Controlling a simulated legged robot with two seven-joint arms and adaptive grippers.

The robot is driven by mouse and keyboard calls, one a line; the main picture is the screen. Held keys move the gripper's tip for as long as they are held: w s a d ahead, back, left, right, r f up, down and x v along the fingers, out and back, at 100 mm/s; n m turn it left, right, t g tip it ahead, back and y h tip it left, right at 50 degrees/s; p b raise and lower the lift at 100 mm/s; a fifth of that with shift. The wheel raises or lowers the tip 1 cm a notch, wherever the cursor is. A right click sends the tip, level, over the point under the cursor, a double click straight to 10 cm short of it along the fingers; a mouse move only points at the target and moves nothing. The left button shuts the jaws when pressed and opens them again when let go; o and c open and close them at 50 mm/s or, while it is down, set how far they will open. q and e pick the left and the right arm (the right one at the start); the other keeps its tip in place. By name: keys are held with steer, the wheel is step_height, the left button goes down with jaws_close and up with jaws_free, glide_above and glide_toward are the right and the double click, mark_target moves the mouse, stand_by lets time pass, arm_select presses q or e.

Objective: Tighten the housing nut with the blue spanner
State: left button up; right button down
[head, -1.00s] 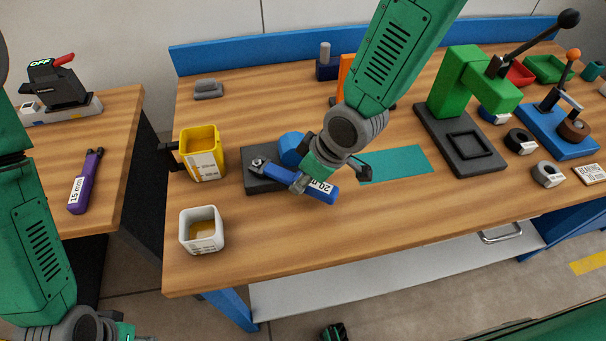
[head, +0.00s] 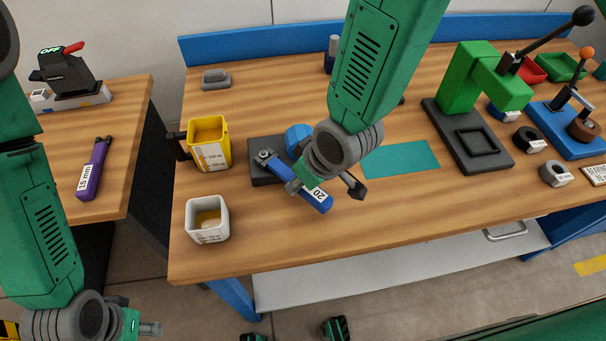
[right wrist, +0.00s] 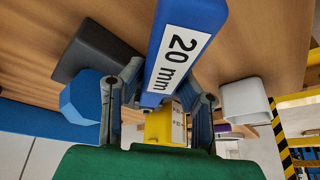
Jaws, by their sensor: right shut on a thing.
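My right gripper (head: 322,186) is shut on the spanner's handle. In the right wrist view the spanner (right wrist: 180,45) passes between the fingers (right wrist: 160,95), and the nut is hidden. A blue faceted knob (head: 297,138) stands on the block beside the gripper. My left gripper (head: 148,328) is at the bottom left, away from the bench; its opening is unclear.
A yellow bin (head: 210,152) and a white bin (head: 207,232) stand left of the block. A teal mat (head: 405,159) and a green press (head: 465,85) are to the right. A purple 15 mm spanner (head: 93,172) lies on the side table. The bench front is clear.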

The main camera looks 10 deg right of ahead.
mark_target(314, 200)
steer(key=shift+s+a+m+h, duration=0.3)
steer(key=shift+s+a+m, duration=0.05)
steer(key=shift+a+m, duration=0.35)
steer(key=shift+w+r, duration=0.1)
steer(key=shift+s+a+t, duration=0.2)
steer(key=shift+t, duration=0.1)
steer(key=shift+w+d, duration=0.2)
steer(key=shift+d, duration=0.25)
steer(key=shift+s, duration=0.25)
steer(key=shift+s+d, duration=0.1)
steer(key=shift+s, duration=0.15)
steer(key=shift+s+d+p, duration=0.15)
steer(key=shift+s+d, duration=0.45)
steer(key=shift+s, duration=0.25)
steer(key=shift+s+d+p, duration=0.15)
steer(key=shift+s+d, duration=0.4)
steer(key=shift+s, duration=0.3)
